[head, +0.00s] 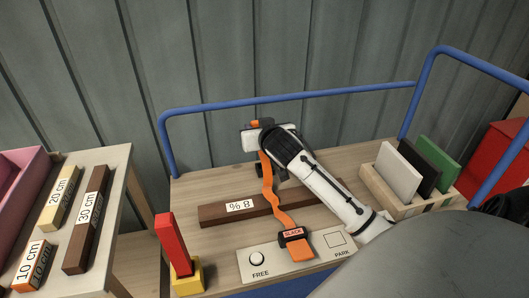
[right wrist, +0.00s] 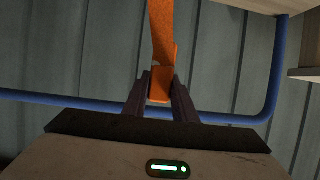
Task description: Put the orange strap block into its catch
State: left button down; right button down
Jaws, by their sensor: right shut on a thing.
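My right gripper (head: 256,128) is raised above the far part of the trolley. In the right wrist view, its two dark fingers (right wrist: 160,98) are shut on the orange strap block (right wrist: 159,84), with the orange strap (right wrist: 161,35) running away from it. In the head view, a bit of orange (head: 255,123) shows at the gripper. The wavy strap (head: 270,190) runs down from there to a black labelled fitting (head: 291,235) on the pale panel. An orange piece (head: 300,252) lies at that fitting's near side. I cannot tell whether this fitting is the catch. My left gripper is not in view.
A dark brown beam (head: 215,216) marked "% 8" lies behind the panel (head: 247,272) marked FREE and PARK. A red post in a yellow base (head: 187,278) stands left. Upright boards in a wooden rack (head: 379,189) stand right. A blue rail (head: 300,97) runs behind.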

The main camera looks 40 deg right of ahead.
jog(key=d+f+b, duration=0.1)
jog(key=f, duration=0.2)
jog(key=d+f+b, duration=0.1)
jog(key=f, duration=0.3)
jog(key=d+f+b, duration=0.1)
jog(key=f, duration=0.3)
jog(key=shift+s+f, duration=0.15)
jog(key=shift+f, duration=0.1)
jog(key=shift+f+h, duration=0.3)
jog(key=shift+f, duration=0.05)
jog(key=shift+r, duration=0.1)
jog(key=shift+f, duration=0.2)
jog(key=c, duration=1.5)
grip_release()
jog(key=shift+o, duration=0.3)
